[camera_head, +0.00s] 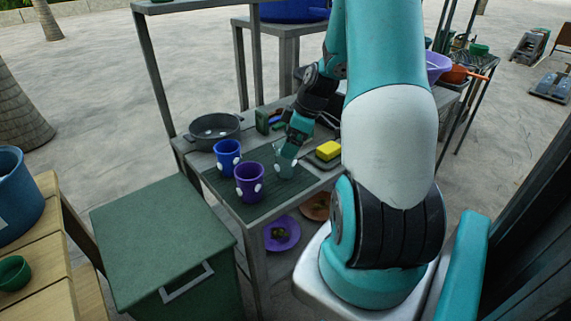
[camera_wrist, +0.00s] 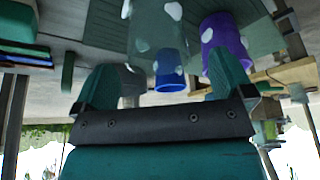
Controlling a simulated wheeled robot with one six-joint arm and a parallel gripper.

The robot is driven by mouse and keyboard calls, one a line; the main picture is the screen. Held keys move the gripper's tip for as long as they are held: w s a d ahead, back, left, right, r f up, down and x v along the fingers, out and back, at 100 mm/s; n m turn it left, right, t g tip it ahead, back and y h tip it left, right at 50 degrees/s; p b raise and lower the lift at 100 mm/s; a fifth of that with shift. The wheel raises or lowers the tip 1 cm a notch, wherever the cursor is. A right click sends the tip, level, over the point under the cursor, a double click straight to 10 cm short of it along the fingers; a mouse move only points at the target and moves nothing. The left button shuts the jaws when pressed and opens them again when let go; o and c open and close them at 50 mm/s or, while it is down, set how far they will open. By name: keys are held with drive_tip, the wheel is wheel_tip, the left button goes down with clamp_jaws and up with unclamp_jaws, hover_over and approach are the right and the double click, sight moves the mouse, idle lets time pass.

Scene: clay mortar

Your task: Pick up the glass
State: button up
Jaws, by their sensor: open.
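The glass (camera_head: 285,162) is a see-through grey-green cup with white dots, upright on the dark ribbed mat (camera_head: 262,207) on the table. It also shows upside down at the top of the wrist view (camera_wrist: 150,30), cut off by the picture edge. My gripper (camera_head: 292,143) is at the glass's upper part in the head view, and its fingertips partly hide there. In the wrist view my gripper (camera_wrist: 163,68) is open, with its fingers apart to left and right. The glass lines up with the gap; I cannot tell whether the fingers touch it.
A blue dotted cup (camera_head: 227,158) and a purple dotted cup (camera_head: 249,183) stand close on the left. A grey pot (camera_head: 214,131) is behind them. A yellow sponge (camera_head: 328,151) lies to the right. A green bin (camera_head: 160,250) stands left of the table.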

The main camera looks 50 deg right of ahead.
sight(286, 161)
drive_tip(key=x, duration=0.5)
drive_tip(key=shift+s+d+f, duration=0.2)
drive_tip(key=shift+d, duration=0.1)
drive_tip(key=c, duration=1.1)
